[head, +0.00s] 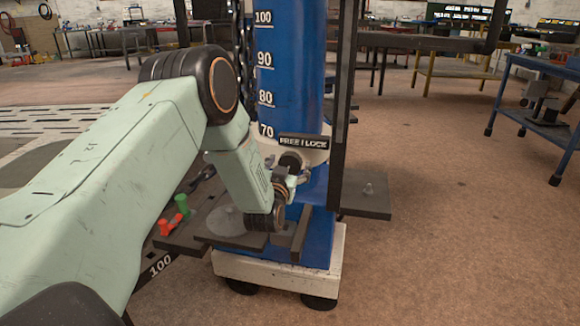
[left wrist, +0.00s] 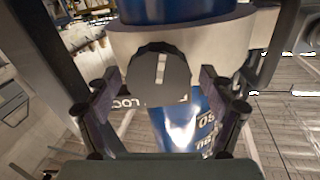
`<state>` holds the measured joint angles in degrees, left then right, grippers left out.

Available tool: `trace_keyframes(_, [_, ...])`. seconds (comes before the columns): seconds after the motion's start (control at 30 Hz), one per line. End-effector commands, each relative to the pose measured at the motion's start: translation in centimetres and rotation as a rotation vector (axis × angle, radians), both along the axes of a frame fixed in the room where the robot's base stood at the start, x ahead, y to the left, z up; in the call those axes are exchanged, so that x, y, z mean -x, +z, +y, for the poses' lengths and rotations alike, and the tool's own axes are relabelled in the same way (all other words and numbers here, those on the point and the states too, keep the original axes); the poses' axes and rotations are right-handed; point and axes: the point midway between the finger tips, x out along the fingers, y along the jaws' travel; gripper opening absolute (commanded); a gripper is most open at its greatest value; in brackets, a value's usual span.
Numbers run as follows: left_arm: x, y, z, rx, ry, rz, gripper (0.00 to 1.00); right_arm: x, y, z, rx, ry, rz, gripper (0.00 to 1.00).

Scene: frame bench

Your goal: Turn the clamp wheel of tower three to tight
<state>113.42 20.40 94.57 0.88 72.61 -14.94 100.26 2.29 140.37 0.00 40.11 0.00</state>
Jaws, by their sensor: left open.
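The clamp wheel (head: 290,161) is a dark round knob on the white collar (head: 316,150) of a blue tower (head: 291,60). A black label (head: 304,141) reading FREE | LOCK sits just above it. In the left wrist view, the clamp wheel (left wrist: 158,76) faces me with a white mark standing nearly upright. My left gripper (head: 288,177) is open at the wheel. In the left wrist view its fingers (left wrist: 161,84) stand on either side of the wheel, with no clear grip on it. The tower's number is not readable. My right gripper is out of view.
Dark chain and a black upright post (head: 343,100) flank the tower. A dark shelf (head: 366,204) with a small peg sticks out right. Red and green pieces (head: 181,206) lie left of the tower. A blue cart (head: 540,100) stands right; the floor between is clear.

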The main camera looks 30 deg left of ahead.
Motion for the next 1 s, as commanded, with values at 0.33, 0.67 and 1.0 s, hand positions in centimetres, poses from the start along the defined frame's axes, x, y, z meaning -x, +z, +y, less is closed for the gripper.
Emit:
trace_keyframes(0.33, [-0.13, -0.01, -0.26, 0.0, -0.004, 0.0, 0.57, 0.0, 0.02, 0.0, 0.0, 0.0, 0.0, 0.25])
trace_keyframes(0.67, [-0.12, -0.03, -0.27, 0.0, -0.004, 0.0, 0.29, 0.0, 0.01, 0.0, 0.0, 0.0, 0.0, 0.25])
trace_keyframes(1.0, [-0.11, 0.11, -0.28, -0.049, -0.004, 0.018, 0.28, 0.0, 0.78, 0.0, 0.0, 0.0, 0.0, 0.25])
